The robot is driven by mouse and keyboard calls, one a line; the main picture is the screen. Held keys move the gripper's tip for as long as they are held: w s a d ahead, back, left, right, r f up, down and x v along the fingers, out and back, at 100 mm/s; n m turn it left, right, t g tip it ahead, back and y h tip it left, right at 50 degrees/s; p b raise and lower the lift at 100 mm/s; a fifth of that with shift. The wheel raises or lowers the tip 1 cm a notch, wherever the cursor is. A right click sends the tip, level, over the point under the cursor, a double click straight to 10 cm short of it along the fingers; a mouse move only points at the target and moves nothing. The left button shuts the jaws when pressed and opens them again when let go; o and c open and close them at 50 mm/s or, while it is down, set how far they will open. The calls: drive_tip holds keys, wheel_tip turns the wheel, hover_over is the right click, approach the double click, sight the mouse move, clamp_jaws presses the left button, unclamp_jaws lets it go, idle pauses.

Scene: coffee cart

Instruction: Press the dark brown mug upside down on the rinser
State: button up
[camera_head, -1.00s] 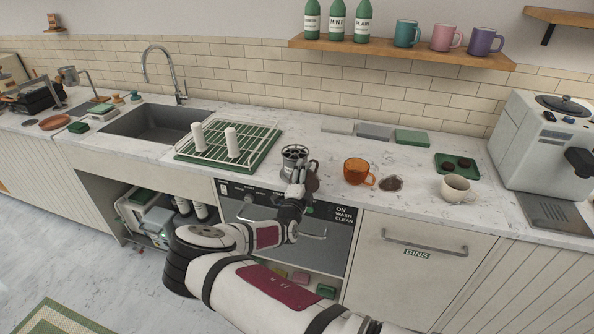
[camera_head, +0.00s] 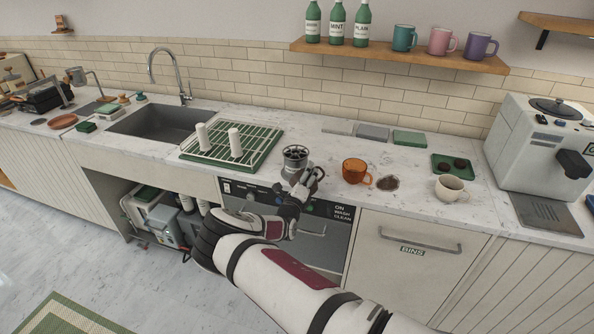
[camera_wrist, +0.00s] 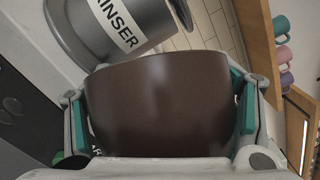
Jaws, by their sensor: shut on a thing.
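The dark brown mug (camera_wrist: 160,105) fills the middle of the wrist view. My gripper (camera_wrist: 160,120) is shut on it, with a teal-padded finger on each side. The metal rinser (camera_wrist: 75,30), with its RINSER label, shows just beyond the mug at the upper left. In the head view the rinser (camera_head: 294,160) stands on the counter near the front edge, its round top facing up. My gripper (camera_head: 307,182) is just in front and to the right of it. There the mug is mostly hidden by my gripper, and its tilt is hard to tell.
The counter behind the rinser is fairly clear.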

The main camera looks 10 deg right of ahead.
drive_tip(key=shift+a+f+y, duration=0.4)
drive_tip(key=shift+a+f, duration=0.7)
drive_tip(key=shift+f, duration=0.1)
drive_tip(key=shift+s+d+r+m+p, duration=0.1)
drive_tip(key=shift+m+p, duration=0.4)
drive_tip(key=shift+m, duration=1.4)
drive_tip(key=shift+w+a+m+p, duration=0.25)
drive_tip(key=shift+m+p, duration=0.15)
drive_tip(key=shift+m, duration=0.4)
drive_tip(key=shift+d, duration=0.1)
drive_tip(key=shift+d+m, duration=0.1)
drive_tip(key=shift+m, duration=0.2)
